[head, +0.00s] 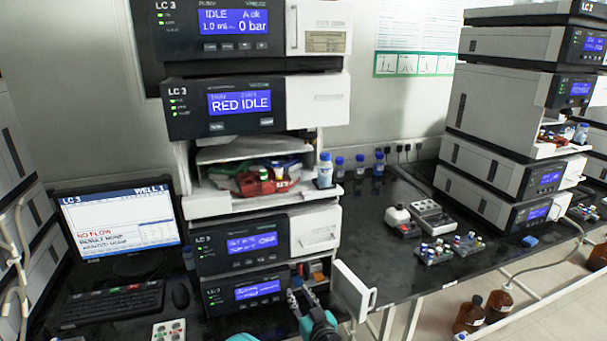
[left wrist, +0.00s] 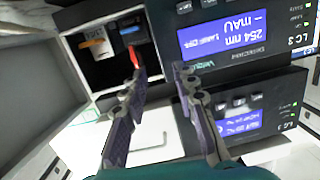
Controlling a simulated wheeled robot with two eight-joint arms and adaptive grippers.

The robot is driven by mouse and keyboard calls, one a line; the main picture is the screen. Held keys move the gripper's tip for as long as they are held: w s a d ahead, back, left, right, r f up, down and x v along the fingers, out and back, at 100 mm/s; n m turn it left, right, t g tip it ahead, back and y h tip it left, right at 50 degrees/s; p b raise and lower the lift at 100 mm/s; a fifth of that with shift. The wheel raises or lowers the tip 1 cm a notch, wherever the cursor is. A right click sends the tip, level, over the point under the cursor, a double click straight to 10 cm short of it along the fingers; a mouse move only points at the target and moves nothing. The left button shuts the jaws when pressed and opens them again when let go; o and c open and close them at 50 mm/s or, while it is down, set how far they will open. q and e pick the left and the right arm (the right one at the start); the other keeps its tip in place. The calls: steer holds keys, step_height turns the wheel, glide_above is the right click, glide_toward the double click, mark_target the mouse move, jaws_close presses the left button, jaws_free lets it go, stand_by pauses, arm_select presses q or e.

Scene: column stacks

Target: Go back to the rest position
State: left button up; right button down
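My left gripper (head: 298,300) is at the bottom centre of the head view, in front of the lowest module of the LC 3 stack (head: 245,290). In the left wrist view its two purple-grey fingers (left wrist: 160,74) are apart, with nothing between them. They point at an open compartment (left wrist: 92,88) in the stack. An orange-and-white labelled item (left wrist: 96,45), a blue-topped item (left wrist: 130,30) and a red item (left wrist: 134,57) show inside. The red item appears close to one fingertip; I cannot tell if they touch. My right gripper is not in view.
A white door (head: 352,290) stands open right of my left gripper. A monitor (head: 120,225) and keyboard (head: 113,304) are at the left. Vial racks (head: 435,250) stand on the black bench (head: 385,262). Bench between the stacks is partly clear.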

arm_select(q)
steer(key=s+a+r+m+g, duration=0.1)
steer(key=s+a+r+g, duration=0.15)
steer(key=s+a, duration=0.35)
steer(key=s+a+r+g, duration=0.2)
steer(key=s+a+g, duration=0.1)
steer(key=a, duration=0.6)
steer(key=s+a+m+g+h, duration=0.1)
steer(key=s+h, duration=0.2)
steer(key=s, duration=0.7)
steer(key=s+a+f+m+g+h, duration=0.1)
steer(key=s+h, duration=0.1)
steer(key=s, duration=0.8)
steer(key=shift+a+f+m+g+h, duration=0.15)
steer(key=shift+m+g+h, duration=0.15)
steer(key=shift+g+h, duration=0.1)
